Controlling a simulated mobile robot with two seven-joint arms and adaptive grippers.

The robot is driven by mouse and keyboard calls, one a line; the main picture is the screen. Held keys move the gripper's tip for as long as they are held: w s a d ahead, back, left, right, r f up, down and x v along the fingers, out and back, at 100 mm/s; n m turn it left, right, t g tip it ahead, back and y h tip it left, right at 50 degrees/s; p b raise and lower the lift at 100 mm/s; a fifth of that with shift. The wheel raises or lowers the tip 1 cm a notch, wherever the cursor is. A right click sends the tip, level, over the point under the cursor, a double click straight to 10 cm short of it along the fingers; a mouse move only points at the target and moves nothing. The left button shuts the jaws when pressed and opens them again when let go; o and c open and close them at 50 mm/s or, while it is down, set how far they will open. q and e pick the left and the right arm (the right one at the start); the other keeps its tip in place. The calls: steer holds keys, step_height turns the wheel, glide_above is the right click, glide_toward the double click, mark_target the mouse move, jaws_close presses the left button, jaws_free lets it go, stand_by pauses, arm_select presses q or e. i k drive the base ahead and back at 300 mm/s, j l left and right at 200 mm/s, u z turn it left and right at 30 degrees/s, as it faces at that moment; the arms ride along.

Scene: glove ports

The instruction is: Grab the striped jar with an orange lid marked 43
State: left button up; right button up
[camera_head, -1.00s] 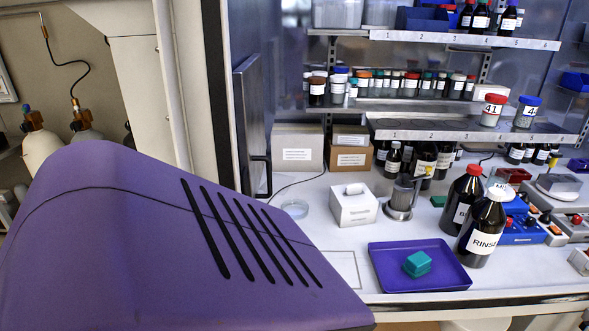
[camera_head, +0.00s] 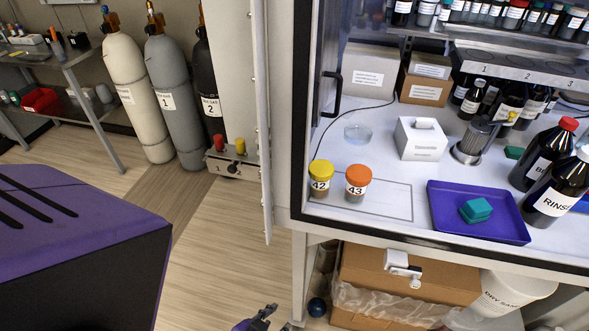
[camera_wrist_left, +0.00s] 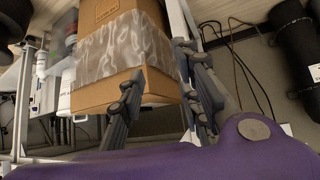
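The jar with the orange lid marked 43 (camera_head: 357,184) stands upright on the white bench, near its front left edge. Its label faces me; stripes are too small to make out. A similar jar with a yellow lid marked 42 (camera_head: 320,179) stands just left of it, close by. My left gripper (camera_head: 260,320) shows at the bottom edge of the head view, well below the bench and partly cut off. In the left wrist view its fingers (camera_wrist_left: 160,75) are spread apart with nothing between them, facing a cardboard box. My right gripper is not in view.
A purple tray (camera_head: 452,232) with a teal block lies right of the jars. A white box (camera_head: 420,138) and a glass dish (camera_head: 358,133) stand behind. The bench's dark front edge (camera_head: 400,243) lies above a cardboard box (camera_head: 400,285). Bench between jar 43 and tray is clear.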

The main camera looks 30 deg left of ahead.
mark_target(358, 178)
steer(key=i+l+u, duration=0.1)
steer(key=u, duration=0.25)
steer(key=i+l+u, duration=0.15)
steer(key=u, duration=0.15)
steer(key=i+l+u, duration=0.15)
steer(key=u, duration=0.2)
steer(key=i+l, duration=0.15)
steer(key=l, duration=0.1)
